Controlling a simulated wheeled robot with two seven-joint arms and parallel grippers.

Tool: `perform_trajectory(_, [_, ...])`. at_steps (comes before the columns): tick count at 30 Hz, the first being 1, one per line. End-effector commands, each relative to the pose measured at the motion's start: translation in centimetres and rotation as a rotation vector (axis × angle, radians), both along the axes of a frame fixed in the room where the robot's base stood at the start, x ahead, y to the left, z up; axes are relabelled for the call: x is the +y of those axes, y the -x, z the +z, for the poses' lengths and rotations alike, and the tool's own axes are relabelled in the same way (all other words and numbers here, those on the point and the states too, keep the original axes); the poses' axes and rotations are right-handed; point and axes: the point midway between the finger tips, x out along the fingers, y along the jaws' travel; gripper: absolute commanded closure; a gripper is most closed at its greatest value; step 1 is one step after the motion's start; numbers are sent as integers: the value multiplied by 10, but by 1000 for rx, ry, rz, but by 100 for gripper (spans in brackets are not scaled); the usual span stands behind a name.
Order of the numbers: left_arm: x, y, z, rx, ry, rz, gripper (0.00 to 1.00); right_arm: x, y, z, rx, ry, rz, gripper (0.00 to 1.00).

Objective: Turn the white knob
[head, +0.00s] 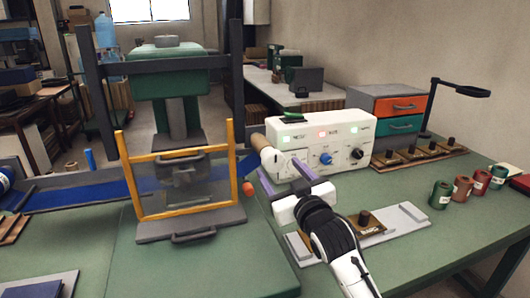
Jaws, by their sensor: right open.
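A white control box (318,136) stands on the green table in the middle of the head view. Its front carries a blue knob (325,158) and a black knob (357,153). I cannot tell whether a finger touches the box. My left gripper is out of view.
A press with a yellow-framed guard (183,211) stands left of my right gripper. A grey plate (404,219) with a small stamp block lies beside my right arm. Several spools (462,189), a drawer unit (396,108) and a black lamp (459,89) are at right.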

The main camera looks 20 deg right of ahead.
Motion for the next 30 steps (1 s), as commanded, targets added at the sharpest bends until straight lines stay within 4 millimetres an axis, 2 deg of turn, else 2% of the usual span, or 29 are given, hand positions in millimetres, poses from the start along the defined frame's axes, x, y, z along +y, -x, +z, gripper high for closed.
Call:
perform_trajectory(6, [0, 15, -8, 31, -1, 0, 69, 1, -37, 1, 1, 0, 0, 35])
perform_trajectory(15, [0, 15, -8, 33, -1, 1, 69, 3, -80, 0, 1, 0, 0, 35])
perform_trajectory(21, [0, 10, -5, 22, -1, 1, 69, 4, -92, 0, 1, -1, 1, 35])
perform_trajectory(30, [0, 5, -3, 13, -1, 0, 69, 4, -93, 0, 1, -1, 1, 35])
